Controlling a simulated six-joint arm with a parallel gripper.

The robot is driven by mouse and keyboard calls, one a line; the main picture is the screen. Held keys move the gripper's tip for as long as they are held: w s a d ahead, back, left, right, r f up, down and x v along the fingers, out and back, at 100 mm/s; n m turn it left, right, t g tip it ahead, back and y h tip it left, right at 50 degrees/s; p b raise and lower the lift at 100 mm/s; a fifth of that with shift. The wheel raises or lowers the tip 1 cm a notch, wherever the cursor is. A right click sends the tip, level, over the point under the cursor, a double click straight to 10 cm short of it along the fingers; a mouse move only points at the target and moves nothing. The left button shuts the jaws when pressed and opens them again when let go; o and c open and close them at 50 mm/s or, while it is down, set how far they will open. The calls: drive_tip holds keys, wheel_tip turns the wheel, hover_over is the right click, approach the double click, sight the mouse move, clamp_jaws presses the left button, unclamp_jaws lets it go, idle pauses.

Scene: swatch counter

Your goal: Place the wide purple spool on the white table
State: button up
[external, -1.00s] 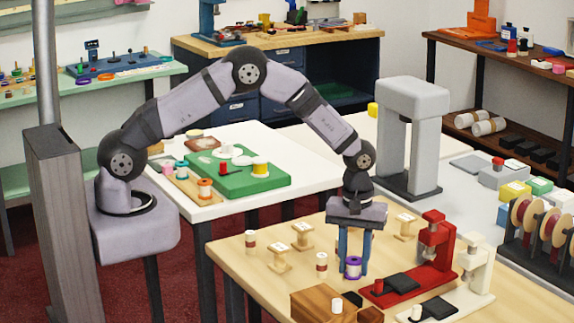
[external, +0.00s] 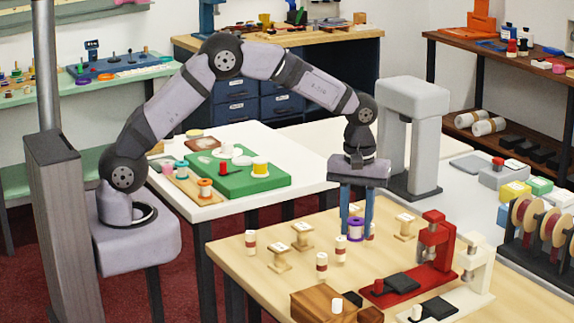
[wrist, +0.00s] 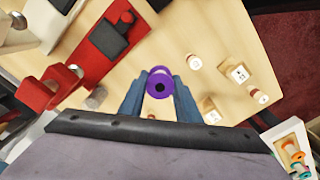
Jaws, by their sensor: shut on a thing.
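The wide purple spool (external: 355,230) has purple flanges and a pale winding. My gripper (external: 356,222) is shut on it, with one blue finger on each side. The white table (external: 290,150) stands behind and to the left, bearing a green board and several spools.
Several red-and-white spools (external: 321,262) and wooden spools (external: 301,234) stand on the wooden table (external: 235,275). A red press (external: 436,243), a cream press (external: 475,270) and a wooden block (external: 322,303) are at its front right.

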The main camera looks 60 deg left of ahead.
drive_tip(key=shift+a+r, duration=0.1)
drive_tip(key=shift+a, duration=0.4)
drive_tip(key=s+a+m, duration=0.2)
drive_tip(key=a+m, duration=0.2)
drive_tip(key=a, duration=0.4)
drive_tip(key=s+a+m, duration=0.3)
drive_tip(key=a+m, duration=0.1)
drive_tip(key=a, duration=0.4)
drive_tip(key=shift+s, duration=0.15)
drive_tip(key=shift+r, duration=0.1)
drive_tip(key=m, duration=0.5)
hover_over(353, 276)
drive_tip(key=shift+a, duration=0.45)
drive_tip(key=shift+d+m, duration=0.3)
drive_tip(key=shift+d, duration=0.25)
drive_tip(key=shift+f+p, duration=1.35)
drive_tip(key=shift+f, duration=3.65)
drive_tip(key=shift+f, duration=0.15)
